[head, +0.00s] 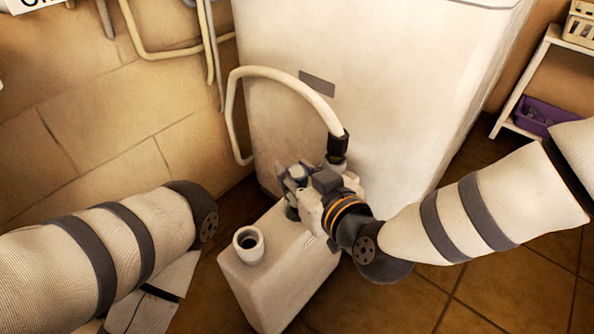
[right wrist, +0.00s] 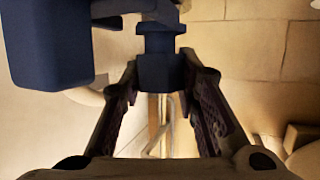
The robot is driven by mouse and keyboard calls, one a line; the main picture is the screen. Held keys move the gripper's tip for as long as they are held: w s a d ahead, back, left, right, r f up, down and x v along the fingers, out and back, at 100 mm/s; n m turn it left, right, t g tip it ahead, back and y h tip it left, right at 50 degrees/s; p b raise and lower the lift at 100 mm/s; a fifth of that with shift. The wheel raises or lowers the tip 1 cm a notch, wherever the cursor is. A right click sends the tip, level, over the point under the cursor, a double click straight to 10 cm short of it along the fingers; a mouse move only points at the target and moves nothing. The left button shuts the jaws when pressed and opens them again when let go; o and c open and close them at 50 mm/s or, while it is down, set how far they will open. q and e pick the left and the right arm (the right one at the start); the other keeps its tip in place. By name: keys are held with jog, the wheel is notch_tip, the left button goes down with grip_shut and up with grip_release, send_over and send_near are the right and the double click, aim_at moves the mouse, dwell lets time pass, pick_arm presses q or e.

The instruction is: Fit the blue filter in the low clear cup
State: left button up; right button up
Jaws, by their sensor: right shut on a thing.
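My right gripper (head: 298,182) is beside the big white cabinet, over the far end of the white canister. In the right wrist view its two fingers (right wrist: 160,70) are shut on a dark blue stepped piece (right wrist: 160,42), which appears to be the blue filter. A small dark blue part (head: 297,173) shows at the fingers in the head view; the gripper hides much of the rest. I cannot clearly make out the low clear cup. My left arm comes in at the lower left; its gripper is not in view.
The white canister (head: 285,275) has an open round neck (head: 248,246) near the right gripper. A pale hose (head: 290,76) with a black end (head: 337,146) hangs beside the cabinet (head: 385,90). A large dark blue block (right wrist: 50,40) is close in the wrist view. A purple bin (head: 535,118) sits on a shelf.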

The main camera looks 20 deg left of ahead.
jog(key=shift+r+p, duration=0.1)
jog(key=shift+p, duration=0.2)
pick_arm(q)
jog(key=shift+r, duration=0.2)
jog(key=shift+f+b, duration=0.25)
jog(key=shift+b, duration=0.1)
pick_arm(e)
jog(key=shift+f, duration=0.75)
jog(key=o, duration=0.8)
jog(key=shift+o, duration=0.2)
